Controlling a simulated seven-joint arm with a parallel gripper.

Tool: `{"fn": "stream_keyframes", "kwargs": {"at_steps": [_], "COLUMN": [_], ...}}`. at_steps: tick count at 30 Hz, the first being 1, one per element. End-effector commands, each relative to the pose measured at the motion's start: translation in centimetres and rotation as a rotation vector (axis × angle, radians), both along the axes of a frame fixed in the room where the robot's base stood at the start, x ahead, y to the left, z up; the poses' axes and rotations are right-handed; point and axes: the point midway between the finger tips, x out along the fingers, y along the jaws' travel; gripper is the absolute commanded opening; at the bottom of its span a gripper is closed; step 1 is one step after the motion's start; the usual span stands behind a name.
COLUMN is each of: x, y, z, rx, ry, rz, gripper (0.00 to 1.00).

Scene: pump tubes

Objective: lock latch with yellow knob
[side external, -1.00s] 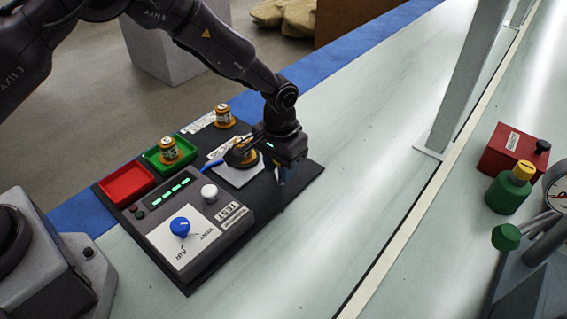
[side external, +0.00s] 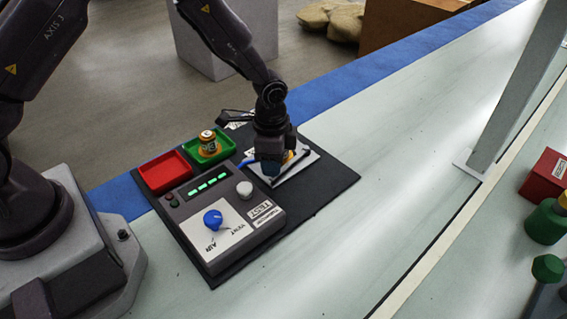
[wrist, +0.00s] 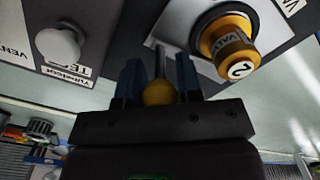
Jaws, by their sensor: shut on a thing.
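The yellow knob (wrist: 158,93) shows in the wrist view between the two blue fingers of my gripper (wrist: 160,80), which is shut on it. A grey rod runs up from the knob; the rest of the latch is hidden or hard to tell apart. An orange-based tube (wrist: 228,42) with a dark label stands up and right of the knob, beside the fingers, on a white plate (wrist: 186,22). In the side view my gripper (side external: 270,168) points down over the near left part of the white plate (side external: 303,160) and mostly hides the knob and tube.
The console (side external: 262,235) with a blue dial (side external: 213,219) and white knob (side external: 244,188) lies close to my gripper. A red tray (side external: 164,170) and a green tray (side external: 222,150) holding an orange-based tube (side external: 207,142) stand behind.

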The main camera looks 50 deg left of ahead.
Motion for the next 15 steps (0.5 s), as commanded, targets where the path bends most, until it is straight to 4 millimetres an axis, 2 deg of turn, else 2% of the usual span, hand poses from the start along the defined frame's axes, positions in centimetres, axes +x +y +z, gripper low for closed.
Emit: {"fn": "stream_keyframes", "kwargs": {"at_steps": [6,15], "x": [-0.1,-0.1], "y": [1.2,1.8], "z": [0.1,0.1], "rx": [-0.001,0.000], "ry": [-0.001,-0.001], "rz": [-0.103,-0.162], "gripper": [0.00,0.00]}}
